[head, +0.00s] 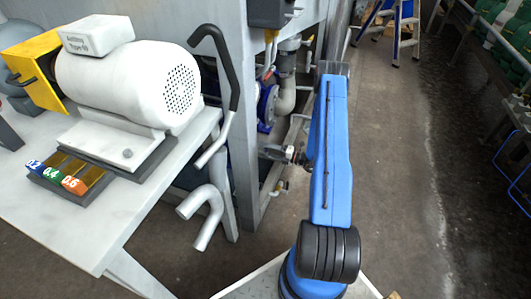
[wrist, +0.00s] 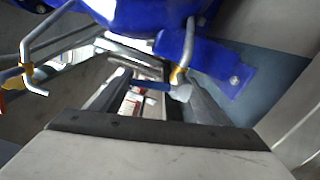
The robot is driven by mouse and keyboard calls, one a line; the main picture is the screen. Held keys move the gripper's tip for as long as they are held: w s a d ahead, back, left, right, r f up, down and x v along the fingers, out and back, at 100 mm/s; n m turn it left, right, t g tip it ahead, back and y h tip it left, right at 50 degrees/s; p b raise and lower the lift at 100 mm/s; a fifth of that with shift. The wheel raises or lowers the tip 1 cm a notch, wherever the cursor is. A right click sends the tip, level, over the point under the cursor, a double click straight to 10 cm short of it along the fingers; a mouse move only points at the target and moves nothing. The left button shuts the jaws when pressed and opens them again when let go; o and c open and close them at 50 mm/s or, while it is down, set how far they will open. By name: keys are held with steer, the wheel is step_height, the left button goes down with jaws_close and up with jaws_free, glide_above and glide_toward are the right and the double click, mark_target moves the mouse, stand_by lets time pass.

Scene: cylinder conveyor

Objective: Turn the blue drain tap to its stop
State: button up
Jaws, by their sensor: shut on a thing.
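The blue drain tap (wrist: 150,86) shows in the wrist view as a short blue handle beside a pale grey rounded part and a brass-coloured fitting. My gripper (wrist: 152,92) has its two dark fingers on either side of the handle and is shut on it. The handle lies across the gap between the fingers. In the head view my gripper (head: 284,154) reaches left from my blue arm to the open side of the machine frame. The tap's handle cannot be made out there.
A large blue housing (wrist: 150,14) hangs close above the fingers. A bent pipe with a yellow end (wrist: 32,75) is at left. In the head view, a grey frame post (head: 240,140) and a workbench with a motor (head: 130,80) stand left.

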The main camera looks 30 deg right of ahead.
steer(key=shift+w+d+m, duration=0.15)
steer(key=shift+d+m, duration=0.2)
steer(key=shift+m, duration=0.75)
steer(key=o, duration=1.5)
steer(key=shift+d, duration=0.1)
steer(key=v, duration=1.7)
steer(key=shift+d, duration=0.1)
steer(key=shift+d, duration=0.1)
